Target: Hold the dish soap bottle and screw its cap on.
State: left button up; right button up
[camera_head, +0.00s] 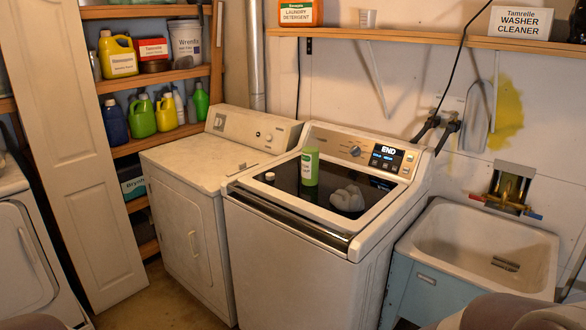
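The dish soap bottle (310,167) is green with a pale label. It stands upright on the dark glass lid of the washing machine, towards the back middle; its top looks open, though this is small in the view. A small pale round piece, which looks like the cap (270,176), lies on the same lid to the left of the bottle, apart from it. Neither of my grippers is in view.
A grey lumpy object (347,198) lies on the lid right of the bottle. The washing machine's (328,215) control panel rises behind. A dryer (205,165) stands left, a utility sink (480,245) right. Shelves (160,78) hold several bottles. The lid's front left is clear.

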aim_at(310, 145)
jog(key=i+j+z, duration=0.1)
jog(key=i+j, duration=0.3)
jog(key=i+j+z, duration=0.15)
jog(key=i+j, duration=0.2)
jog(key=i+j+z, duration=0.1)
jog(key=i+j, duration=0.25)
jog(key=j, duration=0.15)
jog(key=i+j+z, duration=0.1)
jog(key=i+j, duration=0.25)
jog(key=i+j+z, duration=0.1)
jog(key=i+j, duration=0.2)
jog(key=j, duration=0.3)
jog(key=i+j+z, duration=0.15)
jog(key=i+j, duration=0.15)
jog(key=j, duration=0.25)
jog(key=i+j+z, duration=0.1)
jog(key=i+j, duration=0.2)
jog(key=j, duration=0.25)
jog(key=i+j+z, duration=0.1)
jog(key=i+j, duration=0.15)
jog(key=j, duration=0.3)
